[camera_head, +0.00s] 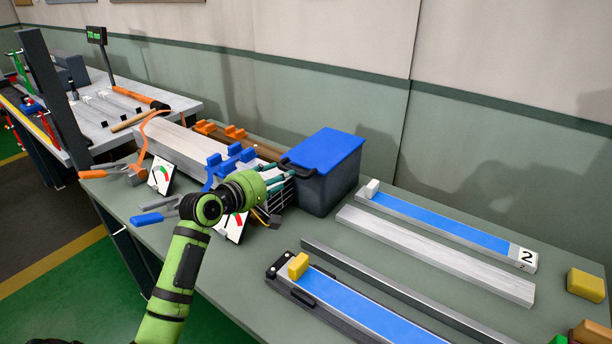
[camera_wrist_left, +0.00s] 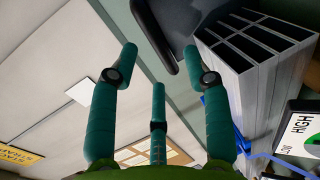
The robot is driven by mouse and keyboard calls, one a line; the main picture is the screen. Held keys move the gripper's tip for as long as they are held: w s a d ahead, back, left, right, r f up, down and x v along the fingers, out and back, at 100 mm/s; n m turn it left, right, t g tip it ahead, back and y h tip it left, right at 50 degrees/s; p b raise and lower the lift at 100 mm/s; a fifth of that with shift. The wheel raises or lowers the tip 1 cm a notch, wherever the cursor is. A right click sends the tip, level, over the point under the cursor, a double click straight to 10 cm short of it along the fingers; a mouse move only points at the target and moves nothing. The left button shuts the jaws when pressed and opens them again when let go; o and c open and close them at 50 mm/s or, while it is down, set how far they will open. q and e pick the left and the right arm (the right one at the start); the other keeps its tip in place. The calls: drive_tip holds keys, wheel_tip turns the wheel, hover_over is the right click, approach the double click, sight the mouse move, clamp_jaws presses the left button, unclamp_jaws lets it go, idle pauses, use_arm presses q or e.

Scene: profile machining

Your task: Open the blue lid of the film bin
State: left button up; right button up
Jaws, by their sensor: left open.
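The film bin (camera_head: 332,190) is a dark grey box standing on the green bench, to the right of my left gripper in the head view. Its blue lid (camera_head: 325,150) lies flat and shut on top. A dark handle (camera_head: 298,168) juts out at the lid's left side. My left gripper (camera_head: 284,176) is open, with its teal fingers close to that handle. Contact cannot be told. In the left wrist view, the spread fingers (camera_wrist_left: 158,62) hold nothing, and a dark rounded part (camera_wrist_left: 170,25), likely the handle, shows beyond them.
A blue clamp (camera_head: 228,160) and metal profiles lie left of the bin. A blue-topped rail (camera_head: 440,225) and a bare profile (camera_head: 430,250) lie to its right. The wall is behind.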

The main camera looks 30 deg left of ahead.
drive_tip(key=s+g, duration=0.1)
drive_tip(key=s, duration=0.7)
use_arm(q)
drive_tip(key=x, duration=0.5)
drive_tip(key=shift+r+p, duration=0.25)
drive_tip(key=shift+p, duration=0.1)
drive_tip(key=shift+w+d+f, duration=0.1)
drive_tip(key=shift+w, duration=0.3)
drive_tip(key=shift+c, duration=0.4)
use_arm(e)
drive_tip(key=w, duration=0.4)
drive_tip(key=shift+w+a+r, duration=0.1)
drive_tip(key=shift+r, duration=0.1)
